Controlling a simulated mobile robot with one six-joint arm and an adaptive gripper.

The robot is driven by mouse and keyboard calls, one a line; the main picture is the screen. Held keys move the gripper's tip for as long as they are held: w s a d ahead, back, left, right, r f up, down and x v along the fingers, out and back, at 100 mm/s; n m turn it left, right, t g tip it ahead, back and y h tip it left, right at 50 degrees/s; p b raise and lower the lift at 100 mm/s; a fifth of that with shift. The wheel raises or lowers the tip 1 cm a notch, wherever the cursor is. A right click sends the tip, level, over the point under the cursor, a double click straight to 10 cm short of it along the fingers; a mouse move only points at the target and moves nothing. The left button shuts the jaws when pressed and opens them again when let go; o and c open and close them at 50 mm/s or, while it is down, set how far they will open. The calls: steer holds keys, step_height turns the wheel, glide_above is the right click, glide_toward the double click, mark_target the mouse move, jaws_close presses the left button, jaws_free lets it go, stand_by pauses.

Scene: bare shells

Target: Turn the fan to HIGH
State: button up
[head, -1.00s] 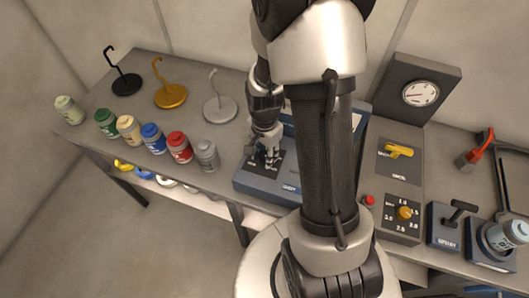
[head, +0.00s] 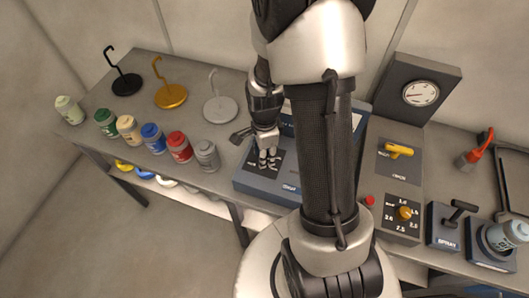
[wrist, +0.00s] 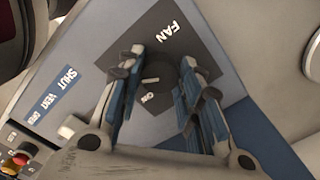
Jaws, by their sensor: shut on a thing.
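The fan knob (wrist: 162,72) is a dark round dial with a pale pointer mark. It sits on a dark plate (wrist: 148,47) marked FAN, on a blue-grey box (wrist: 240,60). In the wrist view my gripper (wrist: 168,74) has one finger on each side of the knob and is shut on it. The pale mark lies between the fingers. A small label below the knob is too blurred to read surely, and no HIGH mark can be made out. In the head view my gripper (head: 267,158) is over the box (head: 262,182), hiding the knob.
A SHUT/VENT/OPEN strip (wrist: 55,93) is on the same box. Several paint jars (head: 151,138) and hooked stands (head: 170,97) stand left on the bench. Right are a gauge (head: 420,93), a yellow lever (head: 398,151), a yellow dial (head: 404,213) and a spray lever (head: 459,208).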

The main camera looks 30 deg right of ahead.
stand_by(0.3)
steer(key=o, duration=1.1)
step_height(320, 180, up, 12)
steer(key=shift+r, duration=0.1)
stand_by(0.4)
steer(key=s+a+r+n+t+b, duration=0.1)
steer(key=s+a+r+n, duration=0.2)
steer(key=n, duration=0.4)
steer(key=s+a+r+n+t+b, duration=0.1)
steer(key=s+a+r+n+t, duration=0.1)
steer(key=s+a+r+n, duration=0.2)
steer(key=s+a+r+n+t+b, duration=0.1)
steer(key=s+a+r+n, duration=0.2)
steer(key=s+n, duration=0.3)
steer(key=shift+s+a+r+n+t, duration=0.15)
steer(key=shift+r+n, duration=0.25)
steer(key=shift+n, duration=0.6)
steer(key=shift+s+a+r+n+t, duration=0.15)
steer(key=shift+a+r+n, duration=0.2)
steer(key=shift+n, duration=0.65)
